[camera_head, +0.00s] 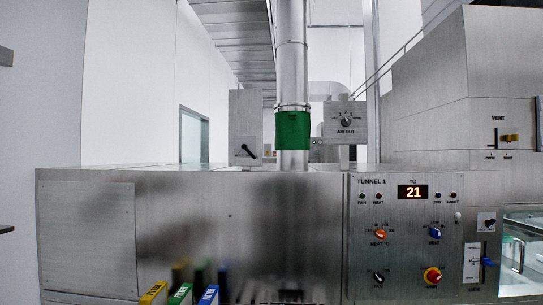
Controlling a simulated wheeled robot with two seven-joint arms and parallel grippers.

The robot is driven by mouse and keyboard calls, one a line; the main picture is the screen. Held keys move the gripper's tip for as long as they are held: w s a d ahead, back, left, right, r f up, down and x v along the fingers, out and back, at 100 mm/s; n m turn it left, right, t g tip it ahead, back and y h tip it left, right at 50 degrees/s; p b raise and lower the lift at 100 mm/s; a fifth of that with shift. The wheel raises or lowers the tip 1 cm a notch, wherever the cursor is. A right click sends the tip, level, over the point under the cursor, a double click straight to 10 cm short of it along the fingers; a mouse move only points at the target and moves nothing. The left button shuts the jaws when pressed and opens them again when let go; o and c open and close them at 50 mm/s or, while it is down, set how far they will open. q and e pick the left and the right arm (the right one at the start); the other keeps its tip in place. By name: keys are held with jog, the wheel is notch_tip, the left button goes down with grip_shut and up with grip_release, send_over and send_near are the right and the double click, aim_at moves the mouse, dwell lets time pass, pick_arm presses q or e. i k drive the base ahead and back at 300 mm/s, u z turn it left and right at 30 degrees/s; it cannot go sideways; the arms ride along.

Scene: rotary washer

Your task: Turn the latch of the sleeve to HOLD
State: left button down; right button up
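A green sleeve (293,131) wraps the vertical metal pipe above the machine; its small lettering is too small to read. A black lever (244,150) sits tilted on a grey box left of the pipe, its label unreadable. A dark knob (489,223) is on a small plate at the right, above a blue-handled slider (487,262). I see no readable HOLD mark, so I cannot tell which of these is the sleeve's latch. Neither gripper is recognisable in view.
An AIR OUT dial (346,120) is right of the pipe. A yellow VENT handle (509,138) is far right. Yellow, green and blue upright pieces (180,294) stand front left.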

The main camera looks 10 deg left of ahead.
aim_at(243, 147)
jog(key=z, duration=0.45)
jog(key=i, duration=1.1)
jog(key=u, duration=0.2)
